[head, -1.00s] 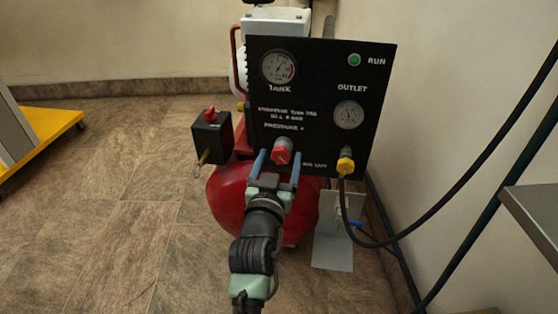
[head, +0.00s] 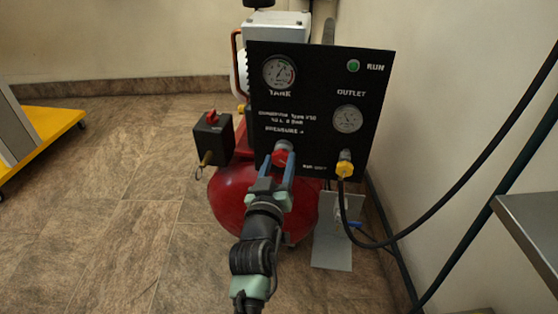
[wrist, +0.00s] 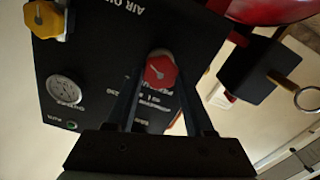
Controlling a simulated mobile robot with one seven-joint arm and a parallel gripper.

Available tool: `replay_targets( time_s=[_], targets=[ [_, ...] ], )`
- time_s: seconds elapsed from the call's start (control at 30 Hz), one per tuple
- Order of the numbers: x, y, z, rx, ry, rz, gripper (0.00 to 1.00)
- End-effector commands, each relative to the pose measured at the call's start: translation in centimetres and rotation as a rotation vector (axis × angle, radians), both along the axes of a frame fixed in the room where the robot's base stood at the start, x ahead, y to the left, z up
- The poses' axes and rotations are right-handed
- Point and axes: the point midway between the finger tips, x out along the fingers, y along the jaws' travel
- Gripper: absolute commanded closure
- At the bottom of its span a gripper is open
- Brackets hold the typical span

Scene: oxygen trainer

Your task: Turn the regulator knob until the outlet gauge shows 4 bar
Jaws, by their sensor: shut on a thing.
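The red regulator knob (head: 281,154) sits low on the black panel (head: 310,75); it also shows in the wrist view (wrist: 160,71) with a pale pointer mark. My gripper (head: 278,170) is shut on the knob, its two blue fingers on either side of it. The outlet gauge (head: 347,119) is at the right of the panel; its needle is too small to read surely. It also shows in the wrist view (wrist: 64,90), tilted and small. The tank gauge (head: 279,71) is at the upper left.
A yellow outlet fitting (head: 345,166) with a black hose is right of the knob. A black switch box (head: 213,137) with a red top is left of the panel. The red tank (head: 228,196) is below.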

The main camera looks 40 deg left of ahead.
Motion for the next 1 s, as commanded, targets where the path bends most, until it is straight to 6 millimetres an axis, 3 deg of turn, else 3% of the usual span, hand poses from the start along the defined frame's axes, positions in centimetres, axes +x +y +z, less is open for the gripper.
replay_targets(
  time_s=[0.13, 0.17, 0.3, 0.67, 1.0],
  targets=[
    [0.0, 0.0, 0.0, 0.003, -0.001, 0.001, 1.00],
    [0.0, 0.0, 0.0, 0.004, 0.000, 0.001, 0.42],
    [0.0, 0.0, 0.0, 0.004, 0.001, 0.000, 0.17],
    [-0.2, -0.1, 0.0, 0.004, 0.003, 0.000, 0.17],
    [-4.3, -2.7, 0.1, 0.003, 0.005, -0.001, 0.17]
  ],
)
